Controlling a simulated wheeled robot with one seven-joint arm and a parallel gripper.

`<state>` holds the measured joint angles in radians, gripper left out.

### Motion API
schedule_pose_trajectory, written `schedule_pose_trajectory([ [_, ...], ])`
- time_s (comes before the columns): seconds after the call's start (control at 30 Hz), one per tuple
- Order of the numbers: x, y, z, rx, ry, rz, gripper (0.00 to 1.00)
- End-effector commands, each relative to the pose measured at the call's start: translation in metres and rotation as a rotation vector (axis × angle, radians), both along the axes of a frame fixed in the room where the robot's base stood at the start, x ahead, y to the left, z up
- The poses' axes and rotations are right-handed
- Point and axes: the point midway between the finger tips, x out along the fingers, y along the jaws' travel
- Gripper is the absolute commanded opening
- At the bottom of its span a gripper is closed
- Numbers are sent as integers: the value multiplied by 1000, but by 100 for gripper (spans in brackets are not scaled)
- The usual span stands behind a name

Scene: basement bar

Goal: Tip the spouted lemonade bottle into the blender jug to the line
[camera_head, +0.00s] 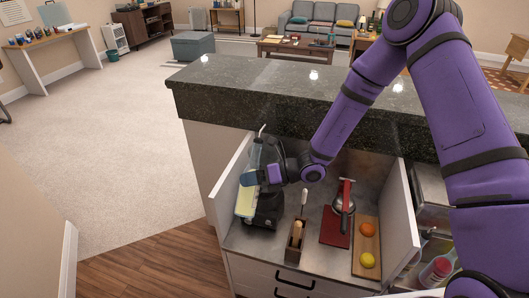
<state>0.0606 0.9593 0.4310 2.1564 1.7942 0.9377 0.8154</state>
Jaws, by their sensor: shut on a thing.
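My gripper (268,175) is at the left end of the recessed counter, shut on the spouted lemonade bottle. The bottle's pale yellow lower part (246,201) shows below and left of the fingers. A thin light spout (262,129) sticks up above the gripper. The bottle leans slightly in the picture. The black blender base (268,213) stands on the counter just right of and behind the bottle. The blender jug is mostly hidden behind the gripper and bottle, so its fill line and level cannot be seen. I cannot tell whether any liquid is flowing.
The grey counter (235,239) has white side walls and a dark raised bar top (290,85) behind. Right of the blender stand a wooden holder (295,242), a red-handled juicer (342,207) and a board (366,235) with an orange and a lemon.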

Motion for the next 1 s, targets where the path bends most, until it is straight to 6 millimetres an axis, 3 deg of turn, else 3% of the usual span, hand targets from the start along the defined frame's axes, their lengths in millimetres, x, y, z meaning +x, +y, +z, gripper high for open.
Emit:
schedule_pose_trajectory([
  [0.27,-18,7,-37,59,173,1,17],
  [0.5,-30,10,-10,108,318,0,17],
  [0.77,-38,13,-3,150,448,0,17],
  [1.0,-33,11,8,172,509,0,17],
])
